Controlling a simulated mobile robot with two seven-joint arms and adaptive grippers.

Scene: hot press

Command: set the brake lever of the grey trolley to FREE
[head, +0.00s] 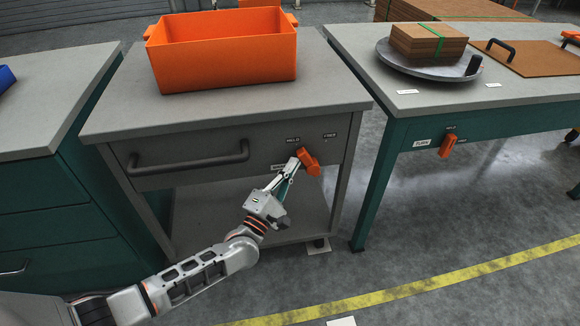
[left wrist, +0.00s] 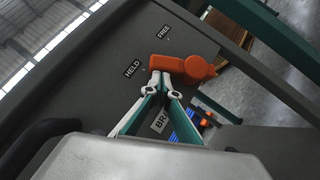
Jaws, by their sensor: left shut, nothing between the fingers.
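The grey trolley (head: 118,128) stands in the middle of the head view. Its orange brake lever (head: 309,162) is on the right of the front panel, below the labels HELD (head: 293,140) and FREE (head: 330,136). My right gripper is not in view.
An orange bin (head: 228,62) sits on the trolley top. A bar handle (head: 190,159) lies left of the lever. The green table (head: 480,128) at right has a similar orange lever (head: 447,145). A yellow line (head: 430,285) crosses the open floor.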

